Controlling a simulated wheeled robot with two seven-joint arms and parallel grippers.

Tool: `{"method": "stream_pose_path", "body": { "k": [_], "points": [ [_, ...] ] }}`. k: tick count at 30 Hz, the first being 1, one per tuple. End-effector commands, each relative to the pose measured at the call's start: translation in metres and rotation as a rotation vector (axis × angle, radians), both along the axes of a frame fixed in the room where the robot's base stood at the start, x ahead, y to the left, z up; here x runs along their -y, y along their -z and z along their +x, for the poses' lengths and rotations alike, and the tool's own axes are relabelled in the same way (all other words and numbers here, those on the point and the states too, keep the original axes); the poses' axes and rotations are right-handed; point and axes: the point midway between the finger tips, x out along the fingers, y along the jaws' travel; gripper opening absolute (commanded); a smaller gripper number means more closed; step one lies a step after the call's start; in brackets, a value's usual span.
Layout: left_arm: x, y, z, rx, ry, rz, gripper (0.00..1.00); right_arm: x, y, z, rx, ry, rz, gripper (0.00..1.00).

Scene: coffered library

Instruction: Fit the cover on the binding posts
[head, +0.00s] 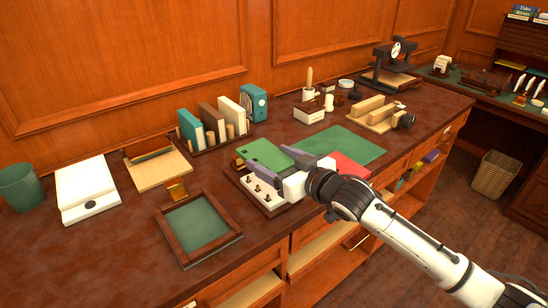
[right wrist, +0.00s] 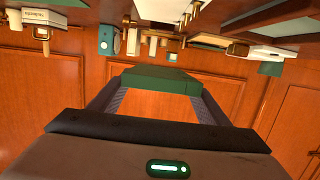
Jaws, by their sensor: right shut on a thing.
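The green cover (head: 262,152) is held by its edge between the fingers of my right gripper (head: 279,163). In the right wrist view the cover (right wrist: 155,78) spans the gap between both fingertips. Below and in front of it in the head view, several small dark posts (head: 257,189) stand up from a white block (head: 270,202) in a brown wooden tray. The cover appears apart from the posts; its exact height above them is hard to tell. My gripper and fingers hide the block's right part. My left gripper is out of view.
A wooden tray with a green lining (head: 200,222) lies to the left. Upright books (head: 212,122) stand behind, and a green mat (head: 350,146) and a red item (head: 349,165) lie to the right. The counter's front edge runs close by.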

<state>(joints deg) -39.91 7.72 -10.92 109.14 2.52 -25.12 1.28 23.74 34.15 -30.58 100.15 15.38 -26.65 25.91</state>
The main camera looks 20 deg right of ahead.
Motion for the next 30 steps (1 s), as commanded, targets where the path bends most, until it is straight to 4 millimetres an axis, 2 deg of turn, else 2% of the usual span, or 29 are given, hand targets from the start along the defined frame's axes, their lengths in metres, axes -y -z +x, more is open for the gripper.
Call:
{"method": "stream_pose_path", "body": {
  "k": [9, 20, 21, 30],
  "points": [
    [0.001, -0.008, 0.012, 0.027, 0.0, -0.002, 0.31, 0.005, -0.002, 0.005, 0.001, 0.004, 0.001, 0.47],
    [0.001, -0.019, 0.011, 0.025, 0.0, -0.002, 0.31, 0.005, -0.005, 0.002, -0.002, 0.006, 0.001, 0.47],
    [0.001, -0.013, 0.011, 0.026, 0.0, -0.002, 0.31, 0.005, 0.003, 0.003, -0.002, 0.006, 0.001, 0.47],
    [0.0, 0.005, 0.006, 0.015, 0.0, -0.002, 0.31, 0.005, 0.03, 0.003, -0.001, 0.006, 0.0, 0.47]
  ]
}}
